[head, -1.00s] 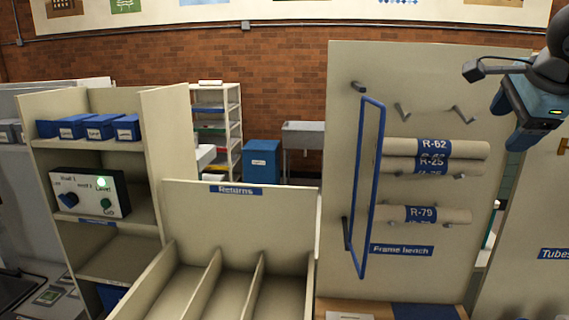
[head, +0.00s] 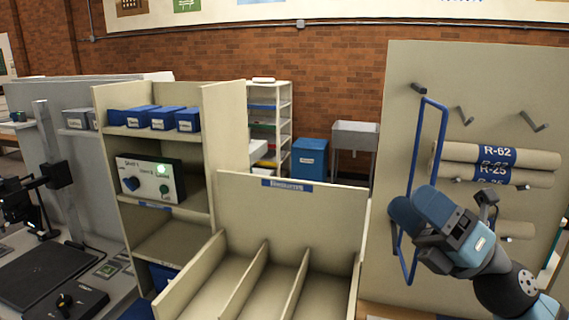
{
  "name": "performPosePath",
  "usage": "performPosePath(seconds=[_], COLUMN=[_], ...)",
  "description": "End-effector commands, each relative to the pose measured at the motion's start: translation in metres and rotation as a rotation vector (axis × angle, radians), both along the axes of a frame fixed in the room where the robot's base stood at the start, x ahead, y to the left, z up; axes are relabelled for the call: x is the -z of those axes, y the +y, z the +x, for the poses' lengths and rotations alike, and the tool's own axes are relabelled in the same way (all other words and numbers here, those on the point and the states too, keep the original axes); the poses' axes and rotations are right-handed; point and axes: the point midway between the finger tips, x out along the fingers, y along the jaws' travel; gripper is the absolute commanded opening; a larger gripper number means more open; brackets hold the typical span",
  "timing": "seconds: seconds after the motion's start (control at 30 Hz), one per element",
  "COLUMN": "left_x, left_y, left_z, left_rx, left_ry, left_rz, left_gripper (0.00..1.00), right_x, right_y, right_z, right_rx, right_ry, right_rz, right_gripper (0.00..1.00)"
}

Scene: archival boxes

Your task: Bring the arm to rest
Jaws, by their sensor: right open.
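My right gripper (head: 418,210) is in the head view at the lower right, its arm coming in from the lower right corner. Its blue fingers point up and left, and it is open with nothing seen between them. It overlaps the blue wire frame (head: 432,150) that hangs on the pale panel (head: 400,100). I cannot tell whether it touches the frame. My left gripper is not in view.
Rolled tubes labelled R-62 (head: 540,158) and R-25 rest on pegs behind my right arm. The divided Returns rack (head: 310,205) stands in the middle. A shelf unit (head: 225,130) with blue boxes and a control box (head: 150,180) is left of it, beside a copy stand (head: 45,125).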

Motion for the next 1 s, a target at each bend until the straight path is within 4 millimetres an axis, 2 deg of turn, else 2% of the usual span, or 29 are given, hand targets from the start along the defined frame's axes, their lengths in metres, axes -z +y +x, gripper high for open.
performPosePath(seconds=[0.03, 0.07, 0.17, 0.27, 0.3, 0.37, 0.4, 0.5, 0.53, 0.6, 0.7, 0.8, 1.0], left_x=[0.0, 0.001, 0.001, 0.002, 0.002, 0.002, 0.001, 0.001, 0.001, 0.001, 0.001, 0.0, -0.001], left_y=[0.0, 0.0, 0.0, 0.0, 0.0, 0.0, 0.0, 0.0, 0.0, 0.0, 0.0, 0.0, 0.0], left_z=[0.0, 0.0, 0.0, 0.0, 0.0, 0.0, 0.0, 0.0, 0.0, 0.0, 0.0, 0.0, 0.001], left_rx=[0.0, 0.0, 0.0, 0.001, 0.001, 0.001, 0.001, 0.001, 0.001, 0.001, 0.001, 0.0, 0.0], left_ry=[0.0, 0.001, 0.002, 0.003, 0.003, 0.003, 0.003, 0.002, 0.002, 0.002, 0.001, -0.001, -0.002], left_rz=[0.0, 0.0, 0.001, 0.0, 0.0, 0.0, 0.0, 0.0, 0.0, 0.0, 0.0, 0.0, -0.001], left_gripper=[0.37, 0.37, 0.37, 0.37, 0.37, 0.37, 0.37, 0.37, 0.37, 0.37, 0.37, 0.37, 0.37], right_x=[0.014, 0.023, 0.068, 0.131, 0.161, 0.204, 0.232, 0.29, 0.304, 0.33, 0.356, 0.376, 0.401], right_y=[-0.011, -0.019, -0.049, -0.076, -0.085, -0.095, -0.099, -0.104, -0.104, -0.103, -0.101, -0.097, -0.089], right_z=[0.004, 0.008, 0.019, 0.017, 0.012, -0.001, -0.013, -0.049, -0.059, -0.082, -0.112, -0.139, -0.186], right_rx=[0.03, 0.055, 0.152, 0.277, 0.334, 0.421, 0.481, 0.625, 0.661, 0.739, 0.832, 0.915, 1.054], right_ry=[0.133, 0.216, 0.507, 0.812, 0.937, 1.111, 1.225, 1.472, 1.533, 1.652, 1.787, 1.902, 2.084], right_rz=[0.154, 0.247, 0.541, 0.811, 0.911, 1.042, 1.12, 1.275, 1.309, 1.372, 1.436, 1.48, 1.541], right_gripper=[0.72, 0.72, 0.72, 0.72, 0.72, 0.72, 0.72, 0.72, 0.72, 0.72, 0.72, 0.72, 0.72])
